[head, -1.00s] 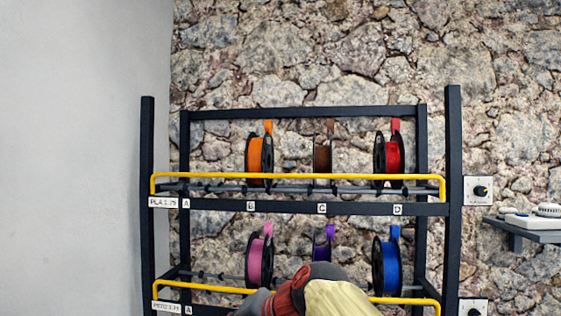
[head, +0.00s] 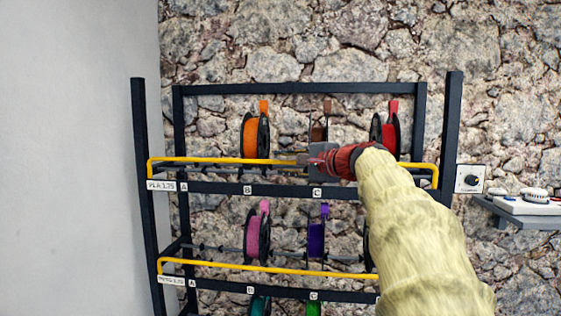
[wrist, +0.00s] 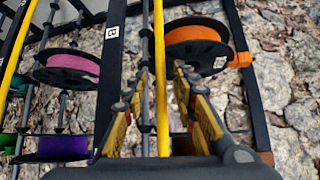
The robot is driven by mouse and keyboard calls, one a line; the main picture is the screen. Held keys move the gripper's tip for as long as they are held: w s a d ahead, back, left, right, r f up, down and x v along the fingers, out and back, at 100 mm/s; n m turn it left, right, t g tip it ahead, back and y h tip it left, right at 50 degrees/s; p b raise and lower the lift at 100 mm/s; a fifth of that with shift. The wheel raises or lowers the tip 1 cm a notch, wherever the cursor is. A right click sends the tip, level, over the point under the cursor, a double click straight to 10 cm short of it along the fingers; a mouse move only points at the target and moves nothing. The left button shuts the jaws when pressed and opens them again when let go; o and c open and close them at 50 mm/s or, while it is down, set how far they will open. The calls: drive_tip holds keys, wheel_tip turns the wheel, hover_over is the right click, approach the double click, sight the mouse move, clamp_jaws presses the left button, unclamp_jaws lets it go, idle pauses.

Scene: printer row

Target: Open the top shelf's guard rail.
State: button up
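The top shelf's yellow guard rail (head: 220,160) runs across the front of the top shelf, before the spools. It also shows in the wrist view (wrist: 160,35), running lengthwise between my fingers. My gripper (head: 301,160) is at the middle of this rail, between labels B and C. In the wrist view my gripper (wrist: 162,72) has its two fingers apart, one on each side of the rail, with gaps visible beside it. My arm hides the right part of the rail in the head view.
Orange (head: 250,137), brown (head: 319,131) and red (head: 389,134) spools stand behind the top rail. The lower shelf has its own yellow rail (head: 250,268) and spools. A knob plate (head: 469,179) and a grey wall shelf (head: 520,217) are at the right.

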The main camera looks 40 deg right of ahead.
drive_tip(key=shift+w+f, duration=0.15)
drive_tip(key=shift+w, duration=1)
drive_tip(key=shift+c, duration=1.1)
clamp_jaws()
